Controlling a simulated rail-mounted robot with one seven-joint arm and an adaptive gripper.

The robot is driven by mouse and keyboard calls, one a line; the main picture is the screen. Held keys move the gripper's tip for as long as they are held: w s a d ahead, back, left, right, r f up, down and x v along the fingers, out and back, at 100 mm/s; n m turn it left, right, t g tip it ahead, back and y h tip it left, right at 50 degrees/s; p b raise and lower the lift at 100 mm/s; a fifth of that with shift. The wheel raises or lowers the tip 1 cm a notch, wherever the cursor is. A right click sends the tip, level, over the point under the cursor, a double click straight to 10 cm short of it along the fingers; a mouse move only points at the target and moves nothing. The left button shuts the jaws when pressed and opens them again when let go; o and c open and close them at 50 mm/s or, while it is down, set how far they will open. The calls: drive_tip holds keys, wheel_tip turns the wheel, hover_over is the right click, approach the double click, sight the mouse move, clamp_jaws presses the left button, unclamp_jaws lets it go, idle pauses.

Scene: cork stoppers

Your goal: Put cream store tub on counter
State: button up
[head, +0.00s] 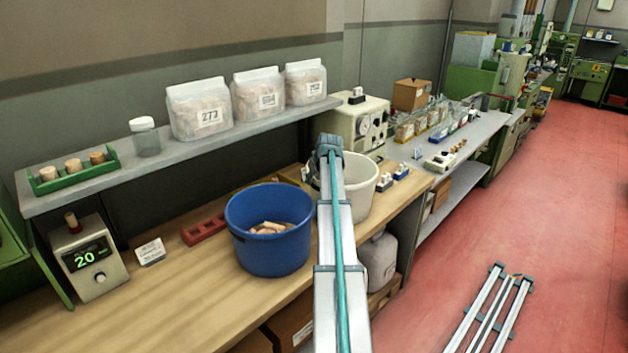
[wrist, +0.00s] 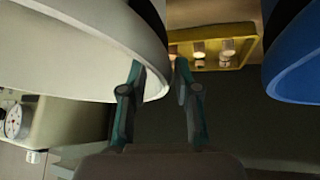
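The cream tub (head: 361,186) stands at the right end of the wooden bench (head: 185,283), partly hidden behind my arm. In the wrist view the cream tub (wrist: 75,45) fills the upper left, close to my gripper. My gripper (wrist: 158,72) has its two fingers apart with a gap between the tips. The left finger overlaps the tub's side and the right finger is just past its edge. I cannot tell whether either finger touches the tub. In the head view the fingers are hidden behind my arm.
A blue tub (head: 268,245) with corks stands left of the cream tub; its edge shows in the wrist view (wrist: 295,70). A yellow tray (wrist: 215,48) lies between them. A shelf (head: 190,150) with several bags hangs above. A dial instrument (head: 357,125) stands behind.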

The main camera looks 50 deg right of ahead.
drive_tip(key=b+v, duration=0.2)
drive_tip(key=v, duration=0.9)
drive_tip(key=shift+s+r+b, duration=0.2)
drive_tip(key=shift+b, duration=0.2)
drive_tip(key=shift+a, duration=0.1)
